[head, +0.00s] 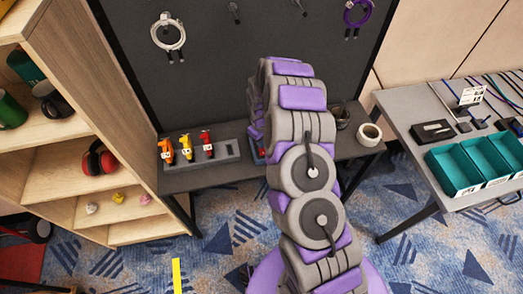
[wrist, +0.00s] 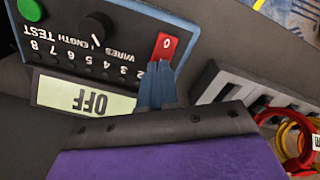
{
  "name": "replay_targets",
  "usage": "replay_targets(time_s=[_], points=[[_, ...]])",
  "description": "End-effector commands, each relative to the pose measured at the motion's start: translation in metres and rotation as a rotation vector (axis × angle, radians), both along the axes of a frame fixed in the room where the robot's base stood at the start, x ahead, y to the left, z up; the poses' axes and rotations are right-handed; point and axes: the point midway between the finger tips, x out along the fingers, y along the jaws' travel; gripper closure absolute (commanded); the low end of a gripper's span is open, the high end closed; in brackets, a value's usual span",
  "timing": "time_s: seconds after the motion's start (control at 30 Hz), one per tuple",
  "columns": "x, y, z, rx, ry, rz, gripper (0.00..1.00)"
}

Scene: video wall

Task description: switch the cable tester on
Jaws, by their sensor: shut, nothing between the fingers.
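The cable tester (wrist: 60,50) fills the upper left of the wrist view, upside down. It has a dark face, a blue edge, a green button, a black knob, a row of numbered lights and a display (wrist: 85,97) reading OFF. Its red rocker switch (wrist: 165,46), marked 0, sits at the right of the face. My gripper (wrist: 160,68) is shut and empty, its blue fingertips at the lower edge of the switch. I cannot tell whether they touch it. In the head view my arm hides my gripper and most of the tester; only a sliver (head: 258,152) shows.
A grey rack (head: 226,150) with several coloured tools stands left of the tester on the dark bench (head: 200,180). A white roll (head: 369,135) and a dark cup (head: 340,115) stand right. Wooden shelves (head: 75,140) flank the left; a table with teal bins (head: 455,172) is right.

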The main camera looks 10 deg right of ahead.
Motion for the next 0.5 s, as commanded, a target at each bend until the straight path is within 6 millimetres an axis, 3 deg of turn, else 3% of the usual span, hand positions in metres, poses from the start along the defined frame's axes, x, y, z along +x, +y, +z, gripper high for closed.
replay_targets(time_s=[0.5], points=[[0.0002,0.0001,-0.0072,0.0,0.0,0.0,1.0]])
